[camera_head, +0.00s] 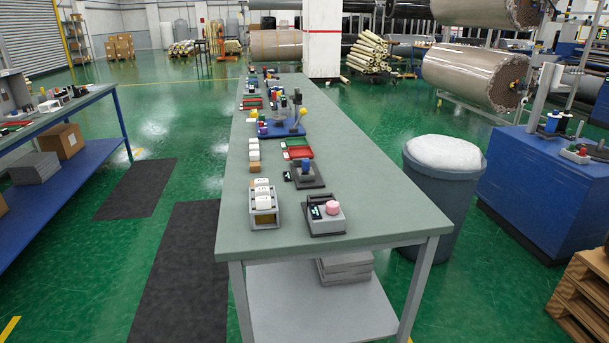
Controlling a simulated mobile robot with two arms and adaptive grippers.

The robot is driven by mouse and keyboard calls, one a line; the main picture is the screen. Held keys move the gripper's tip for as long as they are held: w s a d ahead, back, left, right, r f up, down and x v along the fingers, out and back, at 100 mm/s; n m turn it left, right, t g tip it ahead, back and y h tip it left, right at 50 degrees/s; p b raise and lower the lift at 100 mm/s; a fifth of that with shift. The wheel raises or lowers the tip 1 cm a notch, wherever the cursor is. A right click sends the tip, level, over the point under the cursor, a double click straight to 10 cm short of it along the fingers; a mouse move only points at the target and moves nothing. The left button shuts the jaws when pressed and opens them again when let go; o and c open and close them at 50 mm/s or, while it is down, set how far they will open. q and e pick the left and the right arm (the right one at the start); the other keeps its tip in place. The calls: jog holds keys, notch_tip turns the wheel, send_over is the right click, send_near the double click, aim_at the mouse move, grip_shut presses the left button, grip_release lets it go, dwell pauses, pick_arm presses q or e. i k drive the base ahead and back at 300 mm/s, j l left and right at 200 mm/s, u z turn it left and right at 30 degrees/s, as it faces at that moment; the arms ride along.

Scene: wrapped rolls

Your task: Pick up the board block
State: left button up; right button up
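A long table (345,212) with a grey-green top runs away from me. I cannot tell for certain which thing on it is the board block. Near its front stand a grey holder (264,219) with white blocks (262,194) and a grey box (322,224) with a pink knob (333,207). Behind them are a small brown block (255,168), a row of white blocks (254,148) and a dark base with a blue piece (306,165). A stack of grey slabs (345,267) lies on the lower shelf. Neither of my grippers is in view.
A grey bin (448,195) with a white bulging top stands right of the table. A blue cabinet (530,205) and a wooden pallet (585,295) are farther right. A blue side table (70,175) stands left. Dark mats (180,275) lie on the open green floor between the tables.

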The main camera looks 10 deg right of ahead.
aim_at(254, 166)
jog(key=i+j+z, duration=0.15)
jog(key=z, duration=0.4)
jog(key=i+j+z, duration=0.1)
jog(key=j, duration=0.3)
jog(key=i+j+z, duration=0.15)
jog(key=j, duration=0.25)
jog(key=i+j+z, duration=0.1)
jog(key=j, duration=0.3)
jog(key=i+j+z, duration=0.1)
jog(key=i+j, duration=0.15)
jog(key=j, duration=0.2)
jog(key=i+j+z, duration=0.1)
jog(key=j, duration=0.35)
jog(key=i+j+z, duration=0.15)
jog(key=j, duration=0.3)
jog(key=k, duration=0.1)
